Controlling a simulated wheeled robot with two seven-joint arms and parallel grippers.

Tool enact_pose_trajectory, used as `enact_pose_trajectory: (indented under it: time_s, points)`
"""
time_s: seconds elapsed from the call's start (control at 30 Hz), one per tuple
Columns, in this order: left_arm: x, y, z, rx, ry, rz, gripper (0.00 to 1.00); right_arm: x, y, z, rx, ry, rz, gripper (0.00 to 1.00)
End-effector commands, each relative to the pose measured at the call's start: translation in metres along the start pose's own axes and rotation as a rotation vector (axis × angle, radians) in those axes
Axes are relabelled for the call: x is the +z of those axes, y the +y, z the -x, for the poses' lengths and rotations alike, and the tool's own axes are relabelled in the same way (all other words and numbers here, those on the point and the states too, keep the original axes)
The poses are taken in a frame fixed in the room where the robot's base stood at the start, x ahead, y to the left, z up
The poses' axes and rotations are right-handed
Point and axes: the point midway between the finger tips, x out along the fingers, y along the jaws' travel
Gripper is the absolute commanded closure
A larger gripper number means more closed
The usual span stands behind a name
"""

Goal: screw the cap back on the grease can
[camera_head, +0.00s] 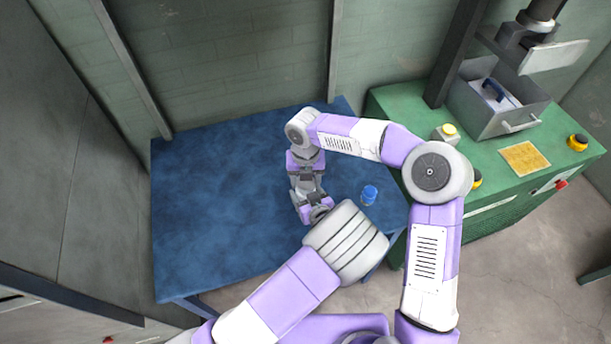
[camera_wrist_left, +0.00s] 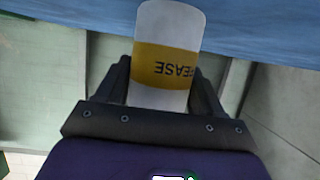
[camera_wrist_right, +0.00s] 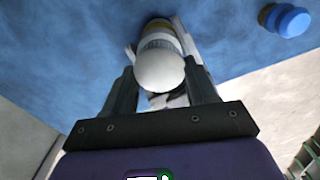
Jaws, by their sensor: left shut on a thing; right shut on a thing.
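The grease can (camera_wrist_left: 166,68), white with a yellow band lettered GREASE, stands between the fingers of my left gripper (camera_wrist_left: 160,72), which is shut on it. In the right wrist view my right gripper (camera_wrist_right: 160,66) is shut on a white rounded cap (camera_wrist_right: 160,72). The can's yellow band (camera_wrist_right: 158,23) shows beyond the cap, roughly in line with it. Whether the cap sits on the can's threads cannot be told. In the head view my right gripper (camera_head: 308,190) points down over the left one; can and cap are hidden there by my arms.
The table's left half is clear. A green bench (camera_head: 400,105) with a grey bin (camera_head: 490,125) stands at right.

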Motion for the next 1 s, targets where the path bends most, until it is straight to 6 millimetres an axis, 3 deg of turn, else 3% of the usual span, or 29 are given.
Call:
enact_pose_trajectory:
  time_s: [1.0]
  points:
    - [-0.0007,0.0002,0.0,0.0,0.002,0.001,0.87,0.0005,0.0001,-0.0096,0.0,-0.002,-0.001,0.71]
